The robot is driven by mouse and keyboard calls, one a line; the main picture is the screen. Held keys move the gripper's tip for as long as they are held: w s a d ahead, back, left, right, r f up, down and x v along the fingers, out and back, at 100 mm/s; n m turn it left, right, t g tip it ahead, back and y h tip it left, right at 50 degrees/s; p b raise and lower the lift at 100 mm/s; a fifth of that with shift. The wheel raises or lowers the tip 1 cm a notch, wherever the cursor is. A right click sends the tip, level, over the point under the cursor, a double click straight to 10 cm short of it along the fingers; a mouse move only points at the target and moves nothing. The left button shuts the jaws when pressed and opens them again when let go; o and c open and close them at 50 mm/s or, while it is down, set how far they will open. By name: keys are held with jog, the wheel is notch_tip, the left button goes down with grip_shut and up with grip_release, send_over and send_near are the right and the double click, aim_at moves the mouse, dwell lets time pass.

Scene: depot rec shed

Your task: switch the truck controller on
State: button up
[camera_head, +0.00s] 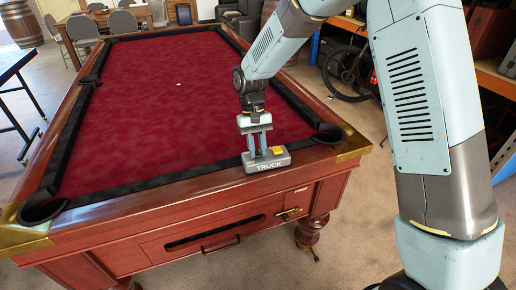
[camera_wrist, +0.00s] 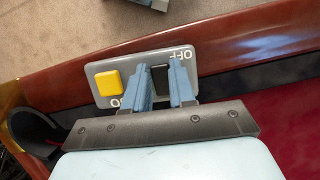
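The truck controller (camera_head: 266,165) is a grey box marked TRUCK, lying on the near rail of the pool table. A yellow square button (camera_head: 277,150) stands on its top at the right; in the wrist view it is at the left of the grey face (camera_wrist: 108,84). In the wrist view, an upside-down OFF label shows beside the right finger, and a partly hidden label shows below the button. My gripper (camera_head: 258,154) points down over the controller's left part. Its two blue-grey fingers (camera_wrist: 159,69) stand apart, with a dark slot or switch between them. Contact is unclear.
The pool table (camera_head: 170,85) has red cloth, dark cushions and a wooden rail; a corner pocket lies right of the controller. A bicycle (camera_head: 350,72) and shelving stand right, chairs at the back, a dark table left.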

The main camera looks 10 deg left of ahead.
jog(key=o, duration=0.4)
jog(key=shift+r, duration=0.1)
jog(key=v, duration=1.3)
jog(key=shift+w+a+r, duration=0.1)
jog(key=shift+w+r, duration=0.1)
jog(key=shift+r, duration=0.05)
